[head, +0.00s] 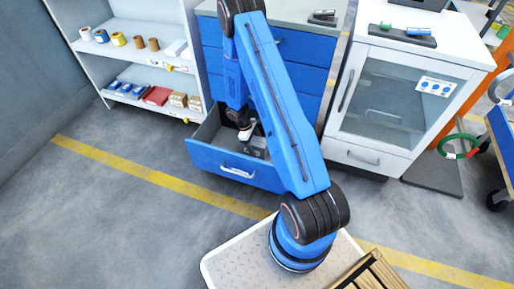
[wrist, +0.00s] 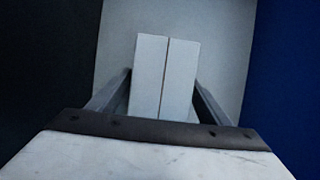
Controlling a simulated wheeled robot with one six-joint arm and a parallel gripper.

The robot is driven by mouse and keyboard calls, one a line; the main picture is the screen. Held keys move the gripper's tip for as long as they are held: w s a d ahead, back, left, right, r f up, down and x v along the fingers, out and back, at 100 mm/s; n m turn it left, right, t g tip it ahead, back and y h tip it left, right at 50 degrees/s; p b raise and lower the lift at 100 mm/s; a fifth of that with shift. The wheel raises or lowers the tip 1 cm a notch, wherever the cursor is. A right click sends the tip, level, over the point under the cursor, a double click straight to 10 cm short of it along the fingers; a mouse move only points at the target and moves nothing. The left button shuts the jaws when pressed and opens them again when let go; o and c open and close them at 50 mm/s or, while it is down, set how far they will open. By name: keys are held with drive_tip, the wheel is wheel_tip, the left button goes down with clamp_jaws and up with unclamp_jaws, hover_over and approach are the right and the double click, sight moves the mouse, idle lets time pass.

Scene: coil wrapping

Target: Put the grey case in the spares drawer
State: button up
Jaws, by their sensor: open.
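The spares drawer (head: 208,160) is the pulled-out bottom drawer of the blue cabinet, and my gripper (head: 254,146) reaches down into it. In the wrist view the grey case (wrist: 149,75) is a pale block with a dark seam along its length. It lies on the drawer's light grey floor (wrist: 226,60). My gripper (wrist: 163,82) is open, with one finger on each side of the case. The fingers look slightly apart from it. In the head view my arm and gripper mostly hide the case.
A shelf unit (head: 140,55) with tape rolls and boxes stands left of the drawer. A white glass-front cabinet (head: 385,105) stands to the right. The floor in front of the drawer is clear. Blue (wrist: 290,90) and dark walls flank the drawer inside.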

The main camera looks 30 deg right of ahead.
drive_tip(key=v, duration=1.2)
drive_tip(key=shift+w, duration=0.1)
